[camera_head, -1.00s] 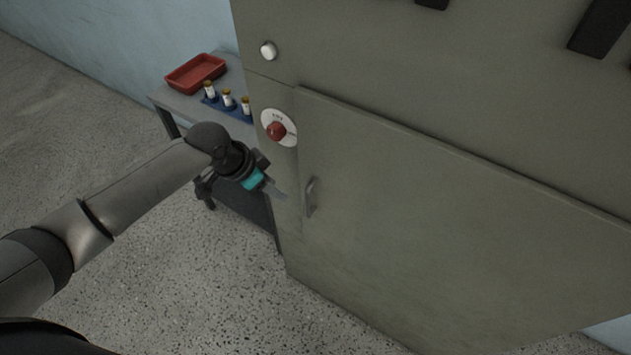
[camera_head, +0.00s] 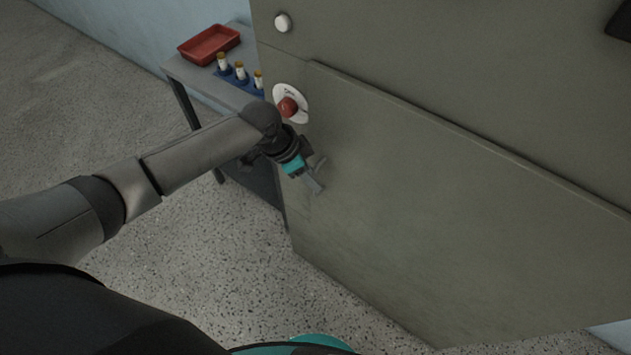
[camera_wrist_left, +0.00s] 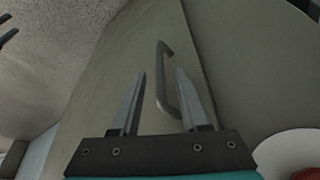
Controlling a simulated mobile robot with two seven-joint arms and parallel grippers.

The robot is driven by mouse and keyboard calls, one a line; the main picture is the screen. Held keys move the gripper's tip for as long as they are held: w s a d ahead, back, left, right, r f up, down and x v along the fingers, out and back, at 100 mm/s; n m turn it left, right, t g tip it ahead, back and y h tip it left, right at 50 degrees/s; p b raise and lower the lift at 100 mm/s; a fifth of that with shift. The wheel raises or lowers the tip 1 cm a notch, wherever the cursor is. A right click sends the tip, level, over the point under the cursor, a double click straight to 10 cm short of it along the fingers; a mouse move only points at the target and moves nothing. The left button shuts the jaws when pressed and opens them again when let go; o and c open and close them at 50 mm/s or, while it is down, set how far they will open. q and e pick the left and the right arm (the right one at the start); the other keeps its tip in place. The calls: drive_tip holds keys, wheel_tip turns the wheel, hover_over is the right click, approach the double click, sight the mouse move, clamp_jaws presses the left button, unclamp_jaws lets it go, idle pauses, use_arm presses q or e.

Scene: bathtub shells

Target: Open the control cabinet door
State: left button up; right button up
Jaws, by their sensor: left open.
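The grey-green control cabinet door (camera_head: 440,190) is flush with the cabinet front and looks shut. Its small metal bar handle is hidden behind my left gripper (camera_head: 317,180) in the head view. In the left wrist view the handle (camera_wrist_left: 162,75) stands upright, and its lower part lies between the two fingers of my left gripper (camera_wrist_left: 160,95). The fingers are apart and not closed on the handle; whether either one touches it I cannot tell.
A red knob (camera_head: 289,107) on a white round plate sits just above my left wrist. A white button (camera_head: 283,23) is higher up. Left of the cabinet, a table holds a red tray (camera_head: 209,45) and several small bottles (camera_head: 240,70). Speckled floor lies open at lower left.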

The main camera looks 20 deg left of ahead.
sight(315, 193)
use_arm(q)
drive_tip(key=shift+b+x, duration=0.3)
drive_tip(key=shift+x, duration=1.45)
drive_tip(key=shift+c, duration=0.2)
clamp_jaws()
